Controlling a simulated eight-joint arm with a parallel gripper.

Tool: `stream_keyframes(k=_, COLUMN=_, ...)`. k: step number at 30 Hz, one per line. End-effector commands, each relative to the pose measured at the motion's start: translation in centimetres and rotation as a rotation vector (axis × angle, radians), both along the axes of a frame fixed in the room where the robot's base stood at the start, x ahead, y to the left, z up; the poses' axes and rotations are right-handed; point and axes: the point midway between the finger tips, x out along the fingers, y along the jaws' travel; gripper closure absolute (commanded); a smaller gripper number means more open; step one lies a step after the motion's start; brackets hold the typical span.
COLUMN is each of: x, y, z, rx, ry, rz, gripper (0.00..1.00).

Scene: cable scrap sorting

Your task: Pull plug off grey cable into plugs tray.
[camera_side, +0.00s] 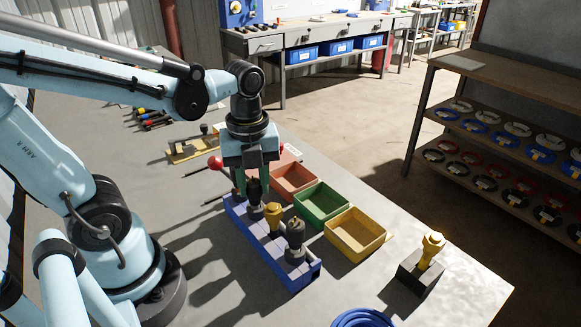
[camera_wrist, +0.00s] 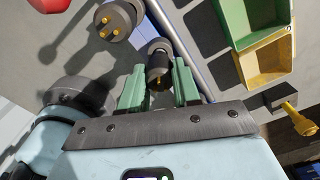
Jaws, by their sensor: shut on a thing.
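In the side view this dark plug (camera_side: 254,190) stands upright at the rack's far end, partly hidden by the fingers. I cannot tell which plug has a grey cable, as the cables are hidden. Red (camera_side: 276,193), green (camera_side: 304,213) and yellow (camera_side: 338,241) trays lie to the right.
A blue cable coil (camera_side: 362,319) lies at the front edge. A fixture with a red knob (camera_side: 215,162) is behind my gripper. The tabletop between the rack and the block is partly clear.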

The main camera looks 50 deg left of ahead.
Motion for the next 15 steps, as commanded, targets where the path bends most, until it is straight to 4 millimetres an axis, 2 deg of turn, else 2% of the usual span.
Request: stream_keyframes(k=15, x=0.0, y=0.0, z=1.7, rx=0.0, ry=0.0, rz=0.0, gripper=1.0)
